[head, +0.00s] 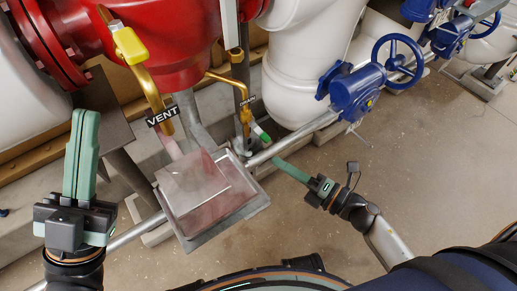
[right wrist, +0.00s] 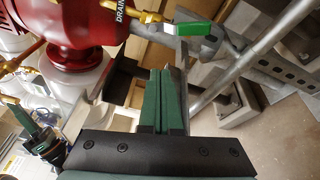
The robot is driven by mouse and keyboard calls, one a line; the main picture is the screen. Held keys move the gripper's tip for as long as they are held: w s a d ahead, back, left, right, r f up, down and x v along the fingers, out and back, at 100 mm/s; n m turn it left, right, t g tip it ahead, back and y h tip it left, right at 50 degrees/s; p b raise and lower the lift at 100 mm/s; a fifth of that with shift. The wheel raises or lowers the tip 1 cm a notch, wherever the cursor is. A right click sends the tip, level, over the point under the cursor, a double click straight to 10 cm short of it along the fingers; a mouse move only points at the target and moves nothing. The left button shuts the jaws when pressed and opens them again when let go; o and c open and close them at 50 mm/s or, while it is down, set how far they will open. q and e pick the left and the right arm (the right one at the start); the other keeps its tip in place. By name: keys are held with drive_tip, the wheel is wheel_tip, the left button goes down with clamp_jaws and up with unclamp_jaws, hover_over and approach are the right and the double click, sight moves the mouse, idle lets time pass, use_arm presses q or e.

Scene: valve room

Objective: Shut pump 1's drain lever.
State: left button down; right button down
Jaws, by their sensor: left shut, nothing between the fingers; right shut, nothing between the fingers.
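The drain lever, a metal lever with a green grip (head: 262,135), sits on the brass drain valve (head: 245,118) under the red pump (head: 165,40). In the right wrist view the green grip (right wrist: 195,28) lies nearly level beside the DRAIN tag (right wrist: 122,10). My right gripper (head: 276,162) is shut and empty, its tips a little below and right of the lever, apart from it. In the right wrist view its fingers (right wrist: 165,72) point toward the lever. My left gripper (head: 80,115) is shut and empty at the far left, away from the lever.
A brass vent pipe with a yellow handle (head: 131,45) and VENT tag (head: 162,116) stands left of the drain. A grey tray (head: 255,203) sits below. A pipe (head: 300,136) runs past the drain. A blue handwheel valve (head: 355,88) stands right. Floor at right is clear.

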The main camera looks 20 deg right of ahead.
sight(260, 132)
drive_tip(key=shift+n+g+h, duration=0.5)
drive_tip(key=shift+n+g, duration=0.1)
drive_tip(key=shift+n, duration=0.3)
drive_tip(key=f, duration=0.2)
drive_tip(key=d+f, duration=0.1)
drive_tip(key=f, duration=0.2)
drive_tip(key=shift+d+f, duration=0.1)
drive_tip(key=shift+f, duration=0.05)
drive_tip(key=b+x, duration=0.2)
drive_tip(key=x, duration=0.8)
drive_tip(key=shift+w+d+r, duration=0.2)
drive_tip(key=shift+d+r, duration=0.1)
drive_tip(key=shift+d, duration=0.25)
drive_tip(key=shift+w+d+r, duration=0.2)
drive_tip(key=shift+d+r, duration=0.1)
drive_tip(key=shift+d, duration=0.25)
drive_tip(key=shift+w+d+r, duration=0.2)
drive_tip(key=shift+d+r, duration=0.1)
drive_tip(key=shift+d, duration=0.25)
drive_tip(key=shift+d+r+n+p, duration=0.1)
drive_tip(key=shift+d+n+p, duration=0.1)
drive_tip(key=shift+n+p, duration=0.15)
